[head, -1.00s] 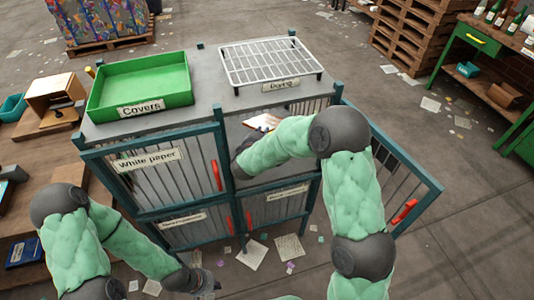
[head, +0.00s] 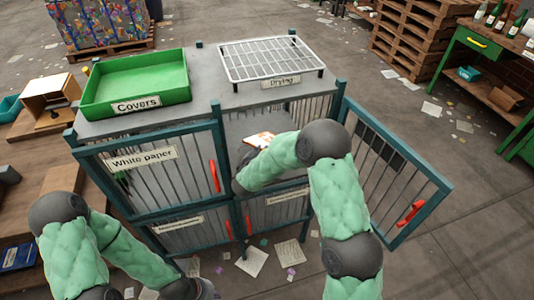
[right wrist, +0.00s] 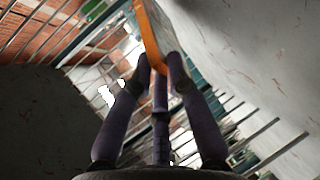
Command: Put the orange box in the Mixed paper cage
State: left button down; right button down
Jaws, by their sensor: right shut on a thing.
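In the right wrist view my right gripper (right wrist: 160,68) is shut on the orange box (right wrist: 150,30), which shows as a narrow orange strip between the fingertips. In the head view my right arm reaches into the upper right compartment of the cage unit (head: 215,124), and its fingers are hidden. A white and orange piece (head: 258,139) shows beyond the forearm; I cannot tell whether it is the held box. That compartment's door (head: 400,182) stands open to the right. I cannot read a Mixed paper label. My left gripper (head: 203,289) is at the bottom edge, mostly cut off.
The upper left door reads White paper (head: 142,158) and is shut. Both lower doors are shut. A green Covers tray (head: 135,82) and a white Drying rack (head: 272,60) stand on top. Bars and walls surround the right gripper closely. Loose paper (head: 251,262) lies on the floor.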

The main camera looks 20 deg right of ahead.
jog(key=shift+f+b, duration=0.35)
jog(key=shift+f, duration=0.1)
jog(key=c, duration=1.4)
grip_release()
jog(key=shift+o, duration=0.2)
jog(key=v, duration=0.8)
jog(key=shift+b, duration=0.35)
notch_tip(320, 180, up, 7)
jog(key=s+a+p, duration=0.1)
jog(key=s+p, duration=0.1)
jog(key=shift+s+a, duration=0.15)
jog(key=shift+s, duration=0.15)
